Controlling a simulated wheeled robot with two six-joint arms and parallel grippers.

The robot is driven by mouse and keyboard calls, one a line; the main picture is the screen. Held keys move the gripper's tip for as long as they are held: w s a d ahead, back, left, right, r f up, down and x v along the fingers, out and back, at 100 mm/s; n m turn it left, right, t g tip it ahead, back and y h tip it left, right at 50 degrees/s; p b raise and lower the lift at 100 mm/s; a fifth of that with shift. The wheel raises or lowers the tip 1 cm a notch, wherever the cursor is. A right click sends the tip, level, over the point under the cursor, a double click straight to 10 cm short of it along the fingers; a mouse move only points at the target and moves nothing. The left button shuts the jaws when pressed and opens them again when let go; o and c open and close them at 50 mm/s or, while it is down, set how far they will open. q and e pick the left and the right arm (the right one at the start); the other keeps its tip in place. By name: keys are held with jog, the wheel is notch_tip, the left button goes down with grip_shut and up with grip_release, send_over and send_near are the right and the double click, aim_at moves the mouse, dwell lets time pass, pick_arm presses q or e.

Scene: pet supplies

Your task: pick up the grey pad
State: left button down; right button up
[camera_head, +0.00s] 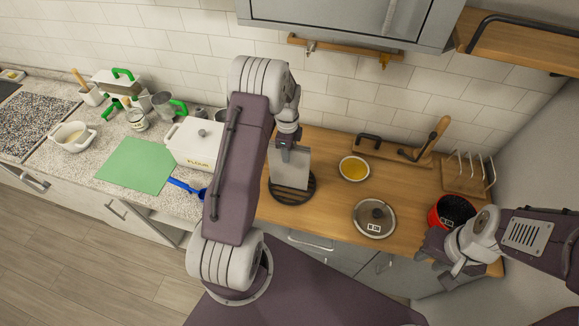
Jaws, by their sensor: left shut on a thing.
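My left gripper (286,142) points down over the wooden counter and is shut on the grey pad (290,170). My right gripper (437,246) is at the lower right, beside a red pot (452,210) with dark contents. Its fingers are too small and partly hidden to tell whether they are open.
A yellow-filled bowl (354,168) and a glass lid (374,218) stand right of the pad. A wooden rack (467,175) is at the back right.

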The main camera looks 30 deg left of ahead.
pick_arm(q)
notch_tip(320, 180, up, 4)
jog(key=b, duration=0.2)
jog(key=shift+w+f+b, duration=0.15)
jog(key=shift+b, duration=0.15)
jog(key=w+d+r+b, duration=0.1)
jog(key=d+r+b, duration=0.2)
jog(key=d+r, duration=0.4)
jog(key=shift+d+r, duration=0.15)
jog(key=shift+d, duration=2.15)
jog(key=shift+w, duration=0.1)
